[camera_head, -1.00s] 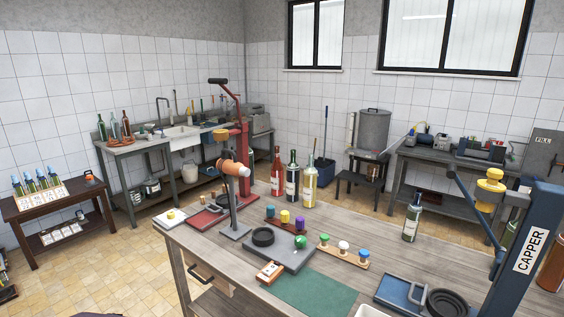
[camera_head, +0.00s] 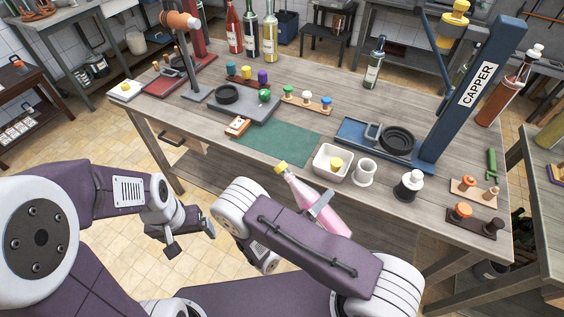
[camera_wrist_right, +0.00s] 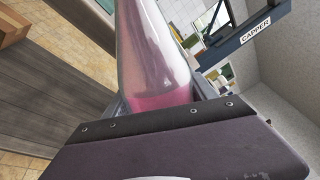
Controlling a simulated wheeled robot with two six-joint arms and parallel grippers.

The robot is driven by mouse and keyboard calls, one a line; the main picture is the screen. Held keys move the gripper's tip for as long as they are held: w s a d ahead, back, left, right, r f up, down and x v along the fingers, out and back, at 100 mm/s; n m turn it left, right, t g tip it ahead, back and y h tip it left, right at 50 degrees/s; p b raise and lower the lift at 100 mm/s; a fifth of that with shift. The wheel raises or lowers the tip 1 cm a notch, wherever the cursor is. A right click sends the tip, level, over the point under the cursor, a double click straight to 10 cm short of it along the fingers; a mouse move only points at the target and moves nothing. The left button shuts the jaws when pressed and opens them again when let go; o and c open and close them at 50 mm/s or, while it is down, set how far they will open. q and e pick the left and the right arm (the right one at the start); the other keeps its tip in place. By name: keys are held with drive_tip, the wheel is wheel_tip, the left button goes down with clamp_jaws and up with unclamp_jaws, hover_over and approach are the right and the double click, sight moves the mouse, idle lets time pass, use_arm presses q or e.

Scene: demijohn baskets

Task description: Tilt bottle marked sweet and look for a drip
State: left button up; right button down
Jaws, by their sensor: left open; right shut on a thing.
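A clear bottle of pink liquid (camera_head: 301,188) with a yellow cap (camera_head: 281,167) is tilted, cap end up and to the left, over the front edge of the bench. My right gripper (camera_head: 319,206) is shut on its body. In the right wrist view the bottle (camera_wrist_right: 155,60) fills the middle, with the pink liquid low in it near the jaws. No label is readable and no drip can be made out. My left gripper (camera_head: 191,240) is open and empty, in front of the bench over the floor.
The blue capper (camera_head: 468,95) stands to the right. The green mat (camera_head: 275,143) is clear.

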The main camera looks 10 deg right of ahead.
sight(320, 196)
wheel_tip(320, 196, up, 3)
drive_tip(key=shift+r, duration=0.1)
